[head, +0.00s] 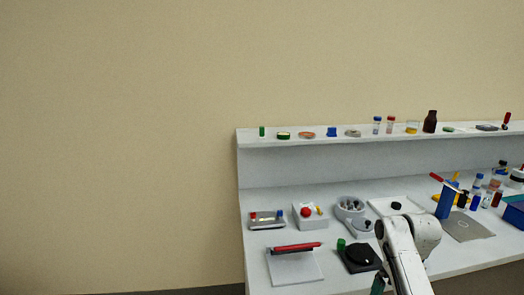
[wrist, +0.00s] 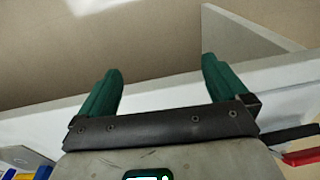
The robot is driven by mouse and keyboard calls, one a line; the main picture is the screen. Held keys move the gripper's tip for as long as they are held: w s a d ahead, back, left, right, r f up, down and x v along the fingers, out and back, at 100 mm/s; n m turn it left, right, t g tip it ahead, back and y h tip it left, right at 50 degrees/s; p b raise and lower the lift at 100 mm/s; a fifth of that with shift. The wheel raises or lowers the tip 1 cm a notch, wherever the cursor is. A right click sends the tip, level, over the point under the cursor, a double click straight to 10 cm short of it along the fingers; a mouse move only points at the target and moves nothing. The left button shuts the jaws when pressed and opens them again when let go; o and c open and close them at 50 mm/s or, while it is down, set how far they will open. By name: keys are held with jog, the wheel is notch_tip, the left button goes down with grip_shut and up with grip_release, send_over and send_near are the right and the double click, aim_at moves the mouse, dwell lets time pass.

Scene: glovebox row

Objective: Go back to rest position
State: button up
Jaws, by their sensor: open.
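My gripper (wrist: 160,88) shows in the wrist view with its two green fingers spread wide apart and nothing between them. Behind the fingers are a pale shelf edge and a brownish wall. In the head view my white arm reaches in at the lower right over the bench (head: 335,196). The gripper is mostly hidden there behind the arm, with only a bit of green showing low beside it.
A raised shelf (head: 300,142) with small bottles and lids runs along the back. The wall area left of the bench is clear.

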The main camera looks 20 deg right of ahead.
jog(key=s+a+f+n, duration=0.1)
jog(key=s+a+f, duration=0.4)
jog(key=a, duration=0.4)
jog(key=s+a+f, duration=0.4)
jog(key=a+f, duration=0.1)
jog(key=a, duration=0.4)
jog(key=s+a, duration=0.3)
jog(key=s, duration=0.6)
jog(key=s+a+r+n, duration=0.1)
jog(key=s+a, duration=0.3)
jog(key=s, duration=0.5)
jog(key=shift+r+n+h, duration=0.2)
jog(key=shift+n+h, duration=0.1)
